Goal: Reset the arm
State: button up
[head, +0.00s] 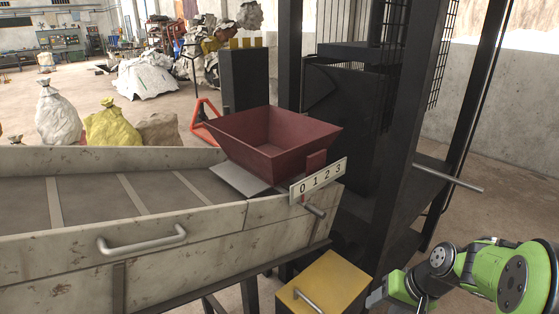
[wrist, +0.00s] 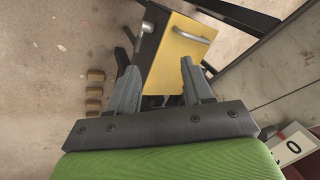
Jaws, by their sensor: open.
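My green arm (head: 480,272) shows at the lower right of the head view. The gripper end is at the picture's lower edge, just right of the yellow box (head: 328,285). In the wrist view my gripper (wrist: 158,75) has its two grey fingers spread apart, with nothing held between them. Beyond the fingers is the yellow box (wrist: 178,60) with a metal handle (wrist: 195,35). I cannot tell how far the fingertips are from it.
A dark red hopper (head: 270,140) sits at the end of a pale conveyor trough (head: 180,250) with a handle. A "0 1 2 3" plate (head: 318,181) is beside it. A black frame (head: 400,150) with a protruding metal bar (head: 450,177) stands behind my arm. Several brown blocks (wrist: 95,90) lie on the floor.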

jog(key=s+a+r+n+t+h+p, duration=0.1)
jog(key=s+a+r, duration=0.3)
jog(key=s+r, duration=0.5)
jog(key=s+a+r+n+t+h+p, duration=0.1)
jog(key=s+a+r+n+h+p, duration=0.1)
jog(key=s+a+r, duration=0.3)
jog(key=s+r+p, duration=0.1)
jog(key=s+r, duration=0.3)
jog(key=s, duration=0.1)
jog(key=shift+r+t+h+p, duration=0.2)
jog(key=shift+t+h+p, duration=0.1)
jog(key=shift+h, duration=0.1)
jog(key=shift+c, duration=0.3)
